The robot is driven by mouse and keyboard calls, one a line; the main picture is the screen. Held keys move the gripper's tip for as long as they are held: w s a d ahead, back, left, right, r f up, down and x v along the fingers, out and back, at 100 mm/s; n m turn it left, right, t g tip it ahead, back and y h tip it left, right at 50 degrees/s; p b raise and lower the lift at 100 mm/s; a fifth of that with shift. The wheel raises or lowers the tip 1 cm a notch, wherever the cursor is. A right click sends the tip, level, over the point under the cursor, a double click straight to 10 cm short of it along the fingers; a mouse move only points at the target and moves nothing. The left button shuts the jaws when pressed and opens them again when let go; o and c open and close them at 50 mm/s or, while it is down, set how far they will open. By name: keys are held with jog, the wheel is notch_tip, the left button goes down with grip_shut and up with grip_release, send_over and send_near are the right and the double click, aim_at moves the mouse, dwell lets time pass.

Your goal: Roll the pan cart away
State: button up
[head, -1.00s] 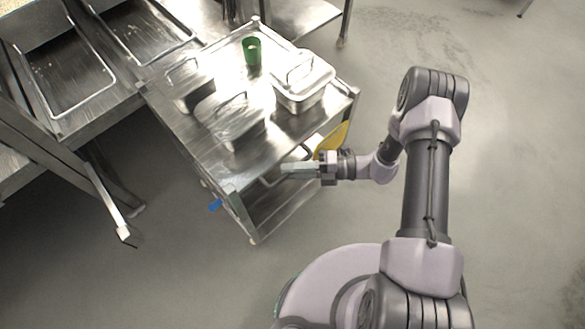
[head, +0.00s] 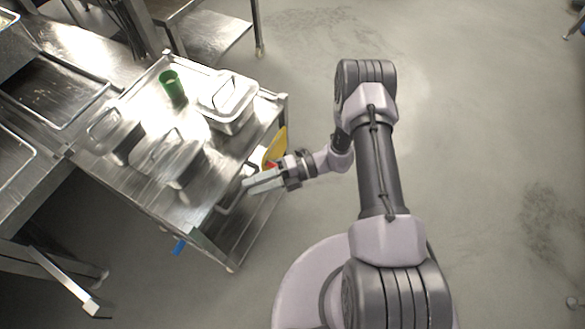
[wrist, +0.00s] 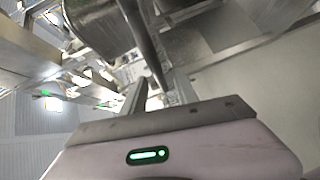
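The pan cart (head: 150,203) is a steel cart with a shiny top and a lower shelf, its far side close to the steel tables. On its top stand several lidded steel pans, including one at the far right (head: 228,104), and a green cup (head: 172,88). My gripper (head: 250,184) is at the cart's near right side, just below the top. In the wrist view, my gripper's fingers (wrist: 158,92) stand apart with a dark bar (wrist: 145,42) running between them. I see no clear grip on the bar.
Steel tables with pans (head: 50,95) stand along the left, and another steel table with a lower shelf (head: 215,38) is behind the cart. A yellow item (head: 275,148) is beside my gripper at the cart's side. The floor on the right (head: 480,150) is open.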

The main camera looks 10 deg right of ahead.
jog(key=w+d+r+p, duration=0.1)
jog(key=d+r+p, duration=0.1)
jog(key=d, duration=1.1)
jog(key=shift+d, duration=0.4)
jog(key=shift+w, duration=0.15)
notch_tip(320, 180, up, 22)
jog(key=s+a+n+g+h, duration=0.1)
jog(key=a+n+h, duration=0.1)
jog(key=n+h, duration=0.95)
jog(key=s+r+n+t+h, duration=0.3)
jog(key=s+r+n+t, duration=0.5)
jog(key=s+r+n, duration=0.5)
jog(key=n, duration=0.8)
jog(key=shift+s+r, duration=0.15)
jog(key=shift+r, duration=0.15)
jog(key=shift+a, duration=0.1)
